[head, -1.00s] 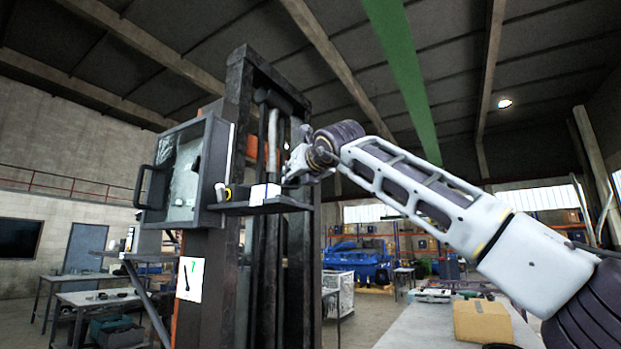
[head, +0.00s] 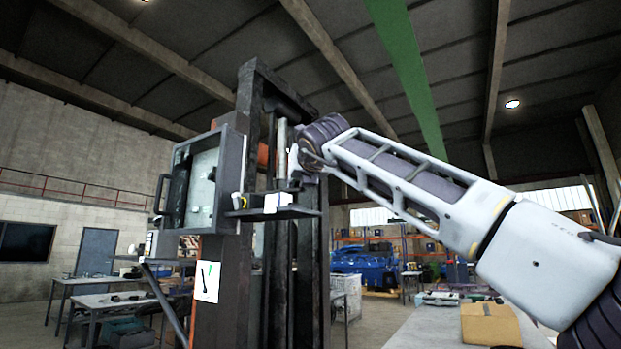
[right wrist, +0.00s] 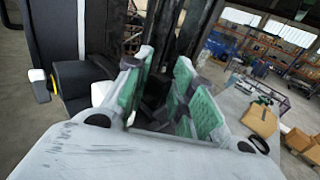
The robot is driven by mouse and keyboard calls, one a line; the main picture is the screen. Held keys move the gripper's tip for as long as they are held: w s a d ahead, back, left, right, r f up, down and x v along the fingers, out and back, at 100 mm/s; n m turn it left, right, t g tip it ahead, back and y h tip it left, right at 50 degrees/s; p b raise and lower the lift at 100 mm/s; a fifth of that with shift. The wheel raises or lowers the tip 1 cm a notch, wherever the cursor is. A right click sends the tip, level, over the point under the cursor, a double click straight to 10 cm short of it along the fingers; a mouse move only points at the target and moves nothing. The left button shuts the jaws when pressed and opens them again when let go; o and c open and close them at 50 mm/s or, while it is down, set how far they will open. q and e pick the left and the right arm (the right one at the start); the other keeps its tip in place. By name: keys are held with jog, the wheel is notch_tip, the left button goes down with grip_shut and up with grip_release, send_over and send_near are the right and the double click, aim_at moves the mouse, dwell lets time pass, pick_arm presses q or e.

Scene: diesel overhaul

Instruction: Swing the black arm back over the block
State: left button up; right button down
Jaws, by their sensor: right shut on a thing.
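A tall black upright frame (head: 245,110) stands at mid-picture in the head view. A silver rod (head: 282,150) stands inside it, with dark parts near its top; I cannot clearly pick out the black arm there. My right gripper (head: 298,162) is at the frame's right side by the rod, partly hidden by its own wrist. In the right wrist view, its green-padded fingers (right wrist: 166,98) stand either side of a dark piece (right wrist: 154,92) and are shut on it. Whether this piece is the black arm is unclear. I cannot make out the block. My left gripper is out of view.
A glass-fronted cabinet (head: 203,180) and a shelf with a white box (head: 277,202) are fixed to the frame's left and front. A bench (head: 430,330) with a cardboard box (head: 490,324) is at lower right. Worktables stand at lower left.

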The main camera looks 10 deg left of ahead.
jog(key=shift+s+a, duration=0.35)
jog(key=shift+s, duration=0.05)
jog(key=c, duration=1.6)
grip_release()
jog(key=shift+o, duration=1.4)
jog(key=shift+a, duration=0.35)
jog(key=shift+d, duration=0.2)
jog(key=shift+w+d, duration=0.15)
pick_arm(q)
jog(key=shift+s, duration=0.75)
pick_arm(e)
jog(key=shift+s, duration=0.2)
jog(key=shift+s, duration=0.1)
